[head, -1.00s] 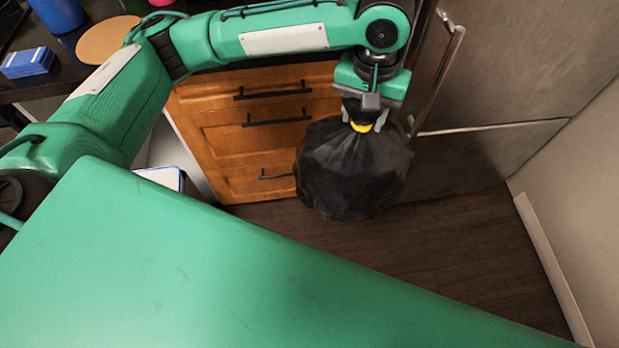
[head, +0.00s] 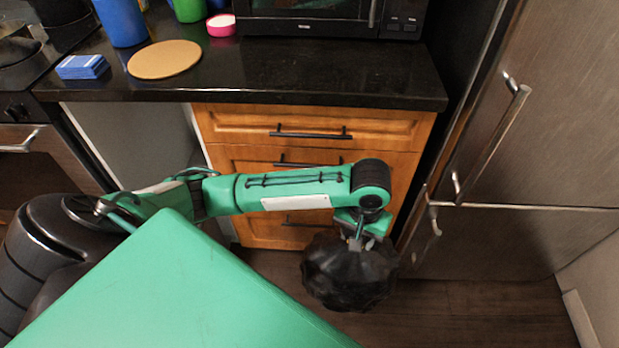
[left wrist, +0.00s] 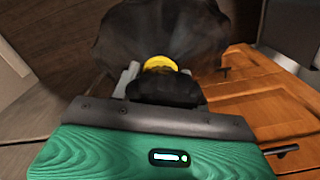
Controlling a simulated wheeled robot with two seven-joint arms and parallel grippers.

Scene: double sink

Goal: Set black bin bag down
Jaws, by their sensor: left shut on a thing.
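The black bin bag (head: 350,277) hangs low in the head view, in front of the wooden drawers and just above or at the dark floor; I cannot tell whether it touches. My left gripper (head: 357,241) is above it, shut on the gathered neck of the bag. In the left wrist view the bag (left wrist: 160,35) fills the top middle, with its yellow tie (left wrist: 160,64) between the fingers of my left gripper (left wrist: 157,78). My right gripper is not in view.
Wooden drawers (head: 310,124) with black handles stand behind my arm, under a black counter (head: 320,84). A steel fridge (head: 540,130) stands to the right. Dark wood floor (head: 480,310) is free to the right of the bag.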

